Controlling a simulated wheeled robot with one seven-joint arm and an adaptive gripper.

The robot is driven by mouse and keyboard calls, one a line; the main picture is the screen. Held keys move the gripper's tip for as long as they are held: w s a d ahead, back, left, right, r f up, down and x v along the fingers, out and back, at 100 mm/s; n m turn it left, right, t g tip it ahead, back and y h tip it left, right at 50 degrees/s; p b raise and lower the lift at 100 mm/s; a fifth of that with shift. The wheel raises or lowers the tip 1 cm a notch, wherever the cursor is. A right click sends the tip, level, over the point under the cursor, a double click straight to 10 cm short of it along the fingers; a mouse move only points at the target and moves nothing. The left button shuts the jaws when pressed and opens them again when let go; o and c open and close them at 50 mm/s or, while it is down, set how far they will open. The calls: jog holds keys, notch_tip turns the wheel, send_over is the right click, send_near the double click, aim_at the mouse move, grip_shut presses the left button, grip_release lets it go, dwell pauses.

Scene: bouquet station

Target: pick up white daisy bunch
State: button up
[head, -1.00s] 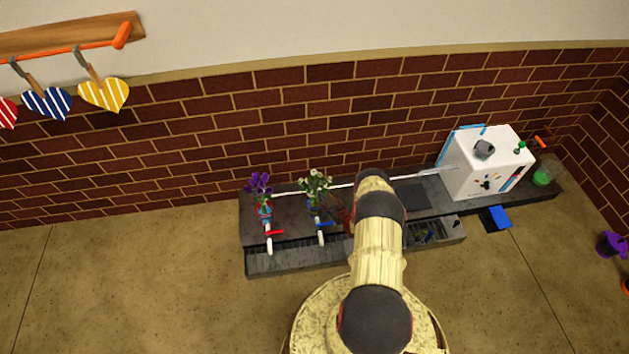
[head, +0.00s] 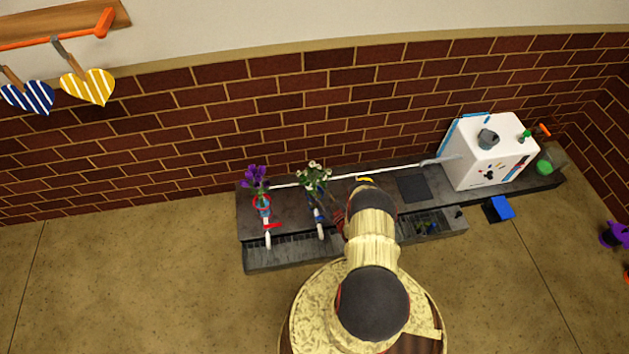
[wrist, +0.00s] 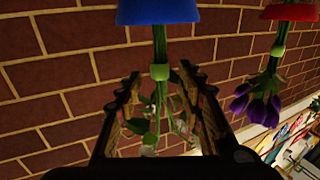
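The white daisy bunch (head: 313,174) stands upright in a blue holder (head: 313,190) on the dark counter in the head view. In the wrist view, which looks upside down, the daisy bunch (wrist: 159,98) runs down from the blue holder (wrist: 158,10), with a green tie (wrist: 160,72) around its stems. My gripper (wrist: 158,74) is open. Its two fingers are on either side of the stems near the tie, with gaps visible on both sides. In the head view my arm hides most of the gripper.
A purple flower bunch (head: 255,177) in a red holder (head: 262,205) stands just left of the daisies; its flowers (wrist: 258,103) also show in the wrist view. A white box-shaped unit (head: 489,155) stands at the counter's right. A brick wall (head: 200,125) rises behind.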

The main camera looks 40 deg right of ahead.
jog(key=w, duration=0.2)
jog(key=shift+w+d+b, duration=0.2)
jog(key=shift+w+b, duration=0.1)
jog(key=shift+b, duration=0.05)
grip_shut()
dwell(0.5)
